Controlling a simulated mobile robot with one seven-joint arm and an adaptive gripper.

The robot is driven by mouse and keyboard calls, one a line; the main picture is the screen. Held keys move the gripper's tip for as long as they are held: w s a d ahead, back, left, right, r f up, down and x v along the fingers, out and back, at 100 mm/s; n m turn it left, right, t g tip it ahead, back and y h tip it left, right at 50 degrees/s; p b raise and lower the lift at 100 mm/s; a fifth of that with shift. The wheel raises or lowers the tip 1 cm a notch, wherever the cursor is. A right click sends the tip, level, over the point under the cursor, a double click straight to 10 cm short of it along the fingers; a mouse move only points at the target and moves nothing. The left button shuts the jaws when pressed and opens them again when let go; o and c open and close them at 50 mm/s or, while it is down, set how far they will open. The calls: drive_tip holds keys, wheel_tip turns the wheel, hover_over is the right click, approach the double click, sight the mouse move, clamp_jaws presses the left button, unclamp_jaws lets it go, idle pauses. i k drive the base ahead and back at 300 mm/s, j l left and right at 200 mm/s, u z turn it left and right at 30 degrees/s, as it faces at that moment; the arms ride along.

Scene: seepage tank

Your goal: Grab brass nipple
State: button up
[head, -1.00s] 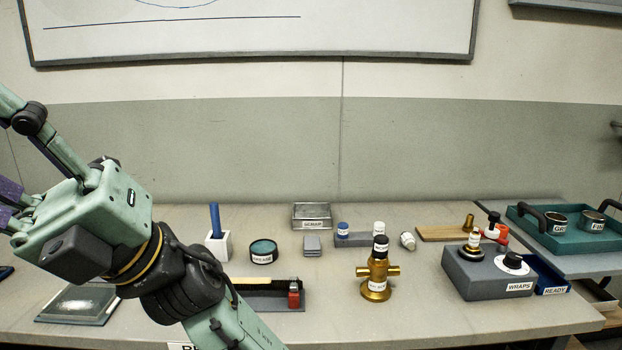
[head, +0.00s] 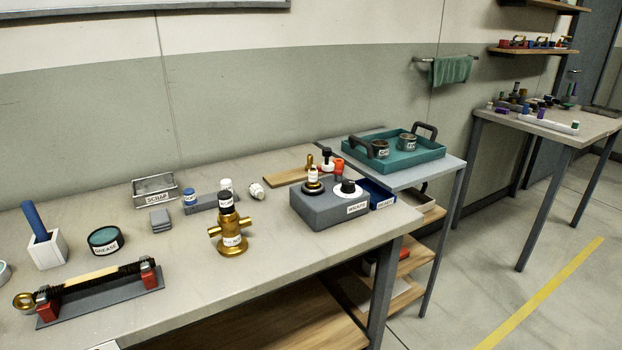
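A small brass piece (head: 309,162), which looks like the brass nipple, stands upright on a wooden board (head: 284,177) behind the grey WRAPS box (head: 325,210). A second small fitting (head: 313,181), with a white label and a black and brass base, stands on the left of that box's top. A larger brass valve body (head: 232,238), with side ports and a black top, stands upright at mid-bench. My gripper is out of view.
A SCRAP tray (head: 154,201), a GREASE tin (head: 104,241) and a clamped rod fixture (head: 99,296) stand to the left. Red and black parts crowd the board's right end. A teal tray (head: 437,153) holds two tins.

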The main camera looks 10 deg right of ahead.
sight(313, 183)
drive_tip(key=i+l+u, duration=0.2)
drive_tip(key=u, duration=0.15)
drive_tip(key=i+l+u, duration=0.1)
drive_tip(key=l+u, duration=0.3)
drive_tip(key=i+l+u, duration=0.1)
drive_tip(key=l+u, duration=0.25)
